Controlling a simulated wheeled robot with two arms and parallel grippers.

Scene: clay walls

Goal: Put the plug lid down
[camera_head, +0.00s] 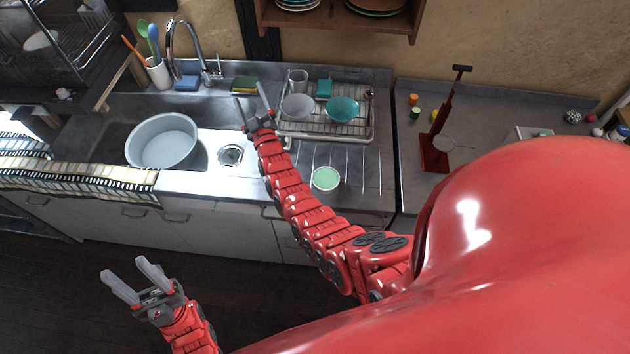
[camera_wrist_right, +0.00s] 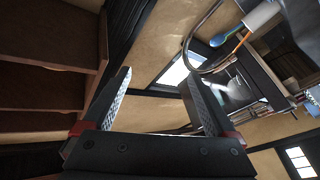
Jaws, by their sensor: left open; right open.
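A round metal drain piece (camera_head: 229,155), which may be the plug lid, sits in the bright bottom of the sink (camera_head: 95,122). I cannot tell whether it is a loose lid or the drain itself. A pale green disc (camera_head: 325,178) lies flat on the steel drainboard. My right gripper (camera_head: 250,93) is open, raised at the sink's right side, above and right of the drain piece. Its fingers (camera_wrist_right: 157,77) are empty in the right wrist view. My left gripper (camera_head: 126,268) is open and empty, low in front of the cabinets.
A grey basin (camera_head: 162,141) stands in the sink. A tap (camera_head: 184,50) rises behind it. A dish rack (camera_head: 327,124) with bowls and a glass stands right of my right gripper. A red stand (camera_head: 437,140) is farther right. The drainboard around the green disc is mostly clear.

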